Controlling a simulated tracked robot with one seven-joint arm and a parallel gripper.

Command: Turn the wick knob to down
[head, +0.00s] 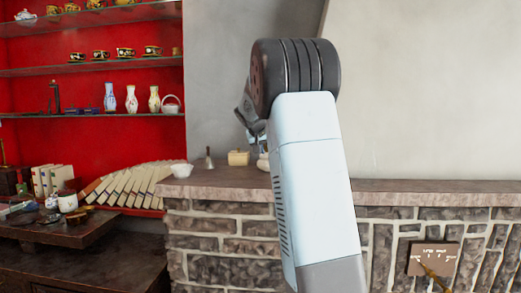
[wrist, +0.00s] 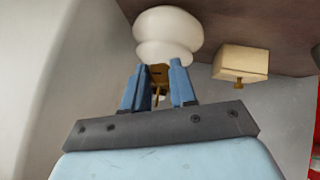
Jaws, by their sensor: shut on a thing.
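In the wrist view, a lamp (wrist: 166,32) with a rounded white body stands on the ledge. A small brass part, which looks like the wick knob (wrist: 158,75), sits at the lamp, between the two blue fingers of my gripper (wrist: 158,84). My gripper is shut on this knob. The knob's setting cannot be read, as the fingers hide much of it. In the head view, my gripper (head: 246,125) is mostly hidden behind my dark wrist joint, and only a sliver of the lamp (head: 262,163) shows below it.
A cream box (head: 238,158) with a brass knob stands next to the lamp on the stone ledge (head: 215,177), with a bell (head: 209,160) and a white bowl (head: 182,170) to its left. A brown dial plaque (head: 433,258) is on the brick front at lower right.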

